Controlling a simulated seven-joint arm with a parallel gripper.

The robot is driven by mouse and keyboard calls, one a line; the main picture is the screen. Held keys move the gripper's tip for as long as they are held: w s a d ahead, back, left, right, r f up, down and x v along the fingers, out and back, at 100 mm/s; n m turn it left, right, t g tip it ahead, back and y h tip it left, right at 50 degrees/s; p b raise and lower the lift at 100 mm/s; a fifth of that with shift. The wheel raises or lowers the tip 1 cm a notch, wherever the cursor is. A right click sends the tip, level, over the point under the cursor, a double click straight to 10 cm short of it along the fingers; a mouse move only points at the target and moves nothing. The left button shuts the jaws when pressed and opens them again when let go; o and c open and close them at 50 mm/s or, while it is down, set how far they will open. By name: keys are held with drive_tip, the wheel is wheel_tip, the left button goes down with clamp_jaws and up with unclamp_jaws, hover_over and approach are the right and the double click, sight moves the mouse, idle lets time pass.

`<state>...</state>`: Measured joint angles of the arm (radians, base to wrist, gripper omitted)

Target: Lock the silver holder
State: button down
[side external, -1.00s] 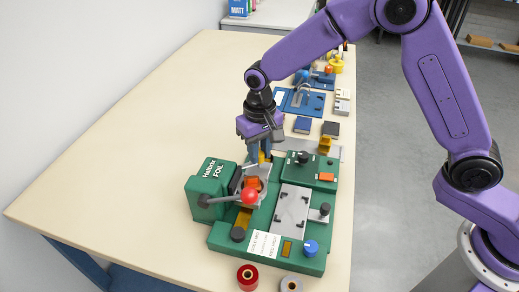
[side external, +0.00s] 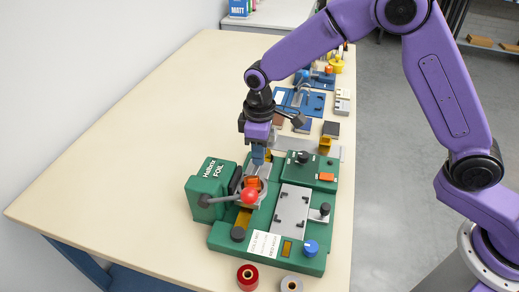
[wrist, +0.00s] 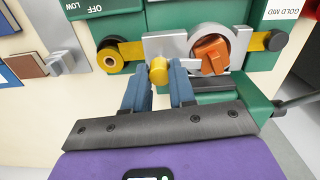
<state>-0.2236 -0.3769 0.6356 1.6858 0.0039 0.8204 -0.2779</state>
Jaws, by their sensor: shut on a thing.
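The silver holder (wrist: 160,45) is a grey metal plate with a round ring, fixed on the green foil machine (side external: 203,182). An orange piece (wrist: 211,54) sits tilted inside the ring; it also shows in the side view (side external: 252,183). A yellow knob (wrist: 158,70) stands at the holder's near edge. My gripper (wrist: 160,82) has its two blue fingers on either side of the knob, shut on it. In the side view my gripper (side external: 258,158) points down behind the orange piece and hides the knob and part of the holder.
A lever with a red ball (side external: 249,196) stands in front of the holder. A silver plate (side external: 291,210) and a blue knob (side external: 310,247) are on the machine's right. The table's left side (side external: 110,170) is clear.

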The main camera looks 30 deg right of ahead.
drive_tip(key=shift+n, duration=0.5)
drive_tip(key=c, duration=0.9)
unclamp_jaws()
drive_tip(key=shift+r, duration=0.1)
wheel_tip(320, 180, up, 17)
drive_tip(key=shift+r, duration=0.1)
drive_tip(key=shift+s, duration=0.1)
drive_tip(key=shift+n, duration=0.8)
drive_tip(key=s+d+f, duration=0.2)
drive_tip(key=s+d, duration=0.5)
drive_tip(key=s, duration=0.3)
drive_tip(key=s+d+f, duration=0.3)
drive_tip(key=s+d, duration=0.4)
drive_tip(key=s, duration=0.3)
drive_tip(key=s+d+f, duration=0.3)
drive_tip(key=s+d, duration=0.3)
drive_tip(key=s, duration=0.4)
drive_tip(key=shift+s+d, duration=0.15)
drive_tip(key=shift+d, duration=0.25)
